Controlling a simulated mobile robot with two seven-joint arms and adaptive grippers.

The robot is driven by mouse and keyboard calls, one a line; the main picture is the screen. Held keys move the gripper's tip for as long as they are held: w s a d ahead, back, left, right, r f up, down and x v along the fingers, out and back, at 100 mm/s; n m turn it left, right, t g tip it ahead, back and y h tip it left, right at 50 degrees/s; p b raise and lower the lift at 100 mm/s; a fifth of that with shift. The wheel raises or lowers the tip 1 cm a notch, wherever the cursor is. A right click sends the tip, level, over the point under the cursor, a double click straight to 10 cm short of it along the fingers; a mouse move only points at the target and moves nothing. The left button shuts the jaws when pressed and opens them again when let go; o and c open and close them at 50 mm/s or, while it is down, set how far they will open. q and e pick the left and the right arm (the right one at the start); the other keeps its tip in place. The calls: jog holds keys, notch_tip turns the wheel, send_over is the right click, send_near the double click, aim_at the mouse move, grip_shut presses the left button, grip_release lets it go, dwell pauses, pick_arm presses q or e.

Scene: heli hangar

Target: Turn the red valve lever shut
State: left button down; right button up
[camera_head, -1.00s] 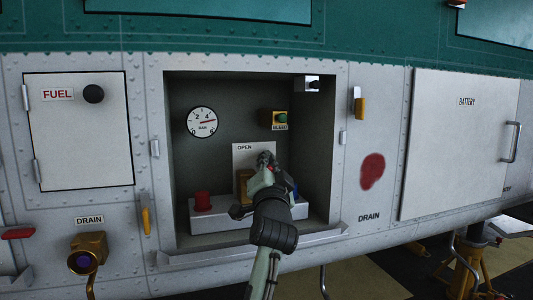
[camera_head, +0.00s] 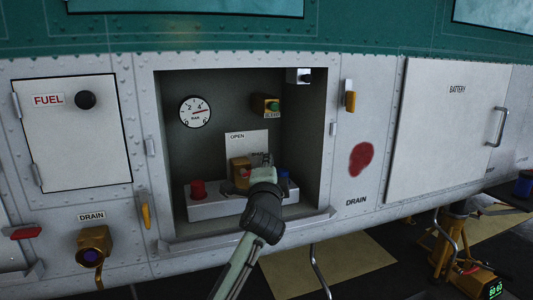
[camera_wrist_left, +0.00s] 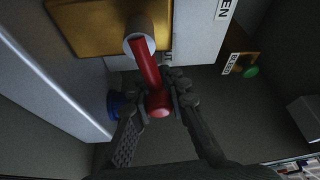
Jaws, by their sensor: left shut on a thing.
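The red valve lever (camera_wrist_left: 147,66) runs out from a round pale hub (camera_wrist_left: 139,28) on a brass valve body (camera_wrist_left: 95,22) in the left wrist view. My left gripper (camera_wrist_left: 160,90) is shut on the lever near its outer end, a finger on each side. In the head view my left gripper (camera_head: 262,166) is inside the open recess, in front of the right side of the brass body (camera_head: 240,166). Only a bit of red shows there; the gripper hides most of the lever. An "OPEN" label (camera_head: 237,136) is above the body. My right gripper is not in view.
A red knob (camera_head: 198,189) stands left of the valve on a grey ledge (camera_head: 215,207), and a blue one (camera_head: 283,179) stands close right of my gripper. A gauge (camera_head: 195,111) and a green button (camera_head: 271,106) are higher up. The recess walls enclose the gripper.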

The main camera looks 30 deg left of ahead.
pick_arm(q)
jog(key=shift+f+m+g, duration=0.4)
jog(key=shift+f+m, duration=0.15)
jog(key=shift+m, duration=0.35)
jog(key=shift+f, duration=0.1)
jog(key=c, duration=1.5)
grip_release()
jog(key=shift+o, duration=0.2)
jog(key=v, duration=1.2)
jog(key=shift+a, duration=0.1)
